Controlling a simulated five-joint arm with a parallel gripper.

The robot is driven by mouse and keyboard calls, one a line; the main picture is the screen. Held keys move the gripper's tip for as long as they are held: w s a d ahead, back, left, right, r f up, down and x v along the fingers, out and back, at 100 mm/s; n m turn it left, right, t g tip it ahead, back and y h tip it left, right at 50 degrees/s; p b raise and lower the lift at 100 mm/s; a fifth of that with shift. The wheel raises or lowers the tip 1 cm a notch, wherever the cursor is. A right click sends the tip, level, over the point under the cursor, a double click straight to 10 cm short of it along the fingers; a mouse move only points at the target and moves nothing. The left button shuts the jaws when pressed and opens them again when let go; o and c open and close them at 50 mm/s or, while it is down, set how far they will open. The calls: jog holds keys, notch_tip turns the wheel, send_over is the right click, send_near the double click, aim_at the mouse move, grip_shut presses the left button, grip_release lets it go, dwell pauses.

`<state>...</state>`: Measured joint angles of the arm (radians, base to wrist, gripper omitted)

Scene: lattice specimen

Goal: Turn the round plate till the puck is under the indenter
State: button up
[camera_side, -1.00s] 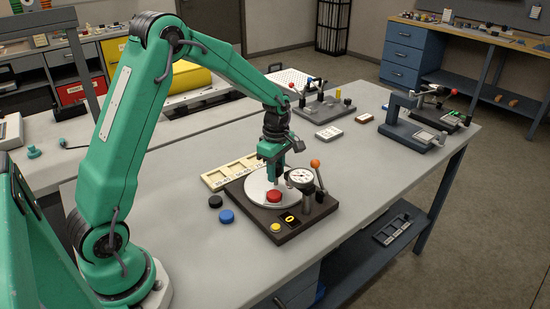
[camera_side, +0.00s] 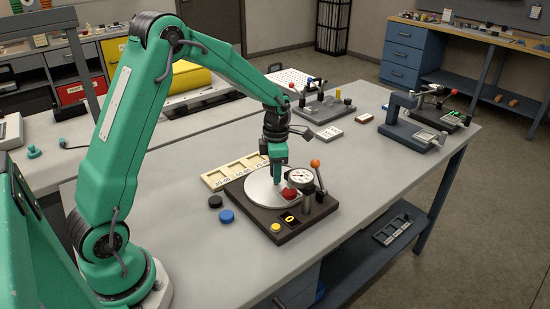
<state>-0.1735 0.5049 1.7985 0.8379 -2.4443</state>
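The round plate (camera_side: 257,190) is a pale disc on a dark base (camera_side: 272,226). The dial gauge (camera_side: 300,176) has a white face and stands over the plate's right edge; the indenter tip is too small or hidden to make out. My green gripper (camera_side: 277,180) points down at the plate, just left of the puck. Whether its fingers are open, or touch the plate, I cannot tell.
An orange-knobbed lever (camera_side: 315,164) rises behind the gauge. A yellow button (camera_side: 275,227) and small display (camera_side: 290,220) are on the base's front. A beige slotted tray (camera_side: 215,180) lies behind.

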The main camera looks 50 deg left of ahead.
jog(key=o, duration=0.4)
jog(key=shift+c, duration=0.2)
jog(key=shift+r, duration=2.75)
